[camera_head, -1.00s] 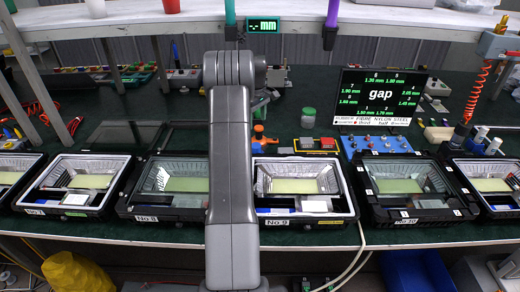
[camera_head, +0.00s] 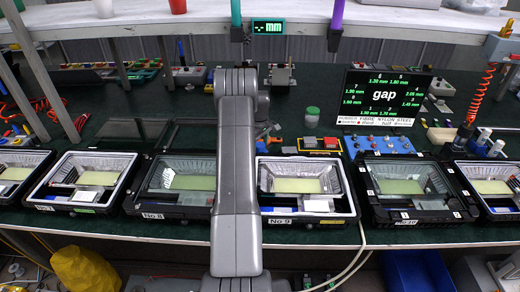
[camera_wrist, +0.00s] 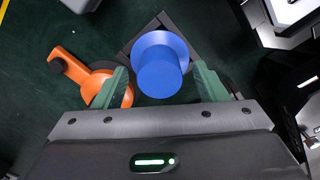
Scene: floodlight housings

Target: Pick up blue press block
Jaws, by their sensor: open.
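The blue press block (camera_wrist: 160,68) shows in the wrist view as a round blue cylinder on a wider blue flange. It stands on a dark, square-cornered piece (camera_wrist: 178,22). My gripper (camera_wrist: 163,82) is open, with one green finger on each side of the block. I see gaps between the fingers and the block, so it is not gripped. In the head view my arm hides the block and my gripper.
An orange tool (camera_wrist: 82,75) lies close to the left finger. Dark and white housings (camera_wrist: 285,30) stand on the right. In the head view, a row of housings (camera_head: 305,218) lines the front of the green bench, and a gap display (camera_head: 385,98) stands behind.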

